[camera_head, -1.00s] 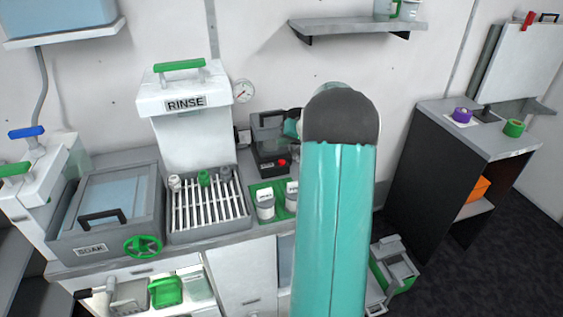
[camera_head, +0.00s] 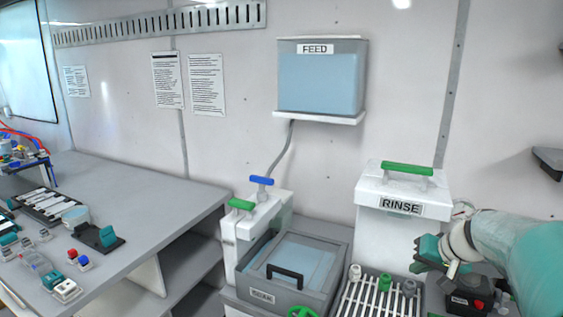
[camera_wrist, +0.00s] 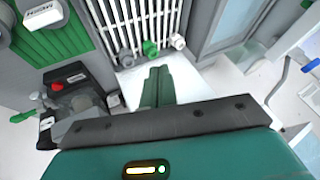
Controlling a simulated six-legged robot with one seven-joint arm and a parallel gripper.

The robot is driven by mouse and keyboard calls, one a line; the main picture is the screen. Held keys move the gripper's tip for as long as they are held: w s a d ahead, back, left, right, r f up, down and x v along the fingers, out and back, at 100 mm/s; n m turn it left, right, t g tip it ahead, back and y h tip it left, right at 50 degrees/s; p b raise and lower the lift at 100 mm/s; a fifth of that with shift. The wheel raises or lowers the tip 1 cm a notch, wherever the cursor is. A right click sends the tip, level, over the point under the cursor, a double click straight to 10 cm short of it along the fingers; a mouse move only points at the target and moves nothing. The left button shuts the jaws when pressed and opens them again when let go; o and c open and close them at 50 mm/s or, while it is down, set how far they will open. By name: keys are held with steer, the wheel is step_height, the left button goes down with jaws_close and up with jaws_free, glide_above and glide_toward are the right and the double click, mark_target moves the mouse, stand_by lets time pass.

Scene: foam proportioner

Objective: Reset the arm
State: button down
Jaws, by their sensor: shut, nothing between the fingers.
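My gripper (camera_head: 428,252) shows at the right of the head view, green and empty, beside the white RINSE unit (camera_head: 398,225). My teal arm comes in from the right edge behind it. In the wrist view my gripper's two green fingers (camera_wrist: 158,76) lie together with nothing between them. They point toward a white surface beside the slatted rack (camera_wrist: 141,22), apparently above it.
The slatted rack (camera_head: 377,300) holds small fittings. Left of it is the lidded SOAK basin (camera_head: 296,265), with the FEED tank (camera_head: 320,80) above on the wall. A black device with a red button (camera_head: 467,303) sits below my arm. A cluttered grey table (camera_head: 150,215) stands at left.

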steer(key=s+a+r+n+g, duration=0.1)
steer(key=s+a+r+n, duration=0.15)
steer(key=s+a, duration=0.8)
steer(key=s+a+f+n+h, duration=0.1)
steer(key=s+a+h, duration=0.1)
steer(key=s+a, duration=0.7)
steer(key=shift+s+a+f, duration=0.2)
steer(key=shift+s, duration=0.65)
steer(key=shift+n, duration=0.25)
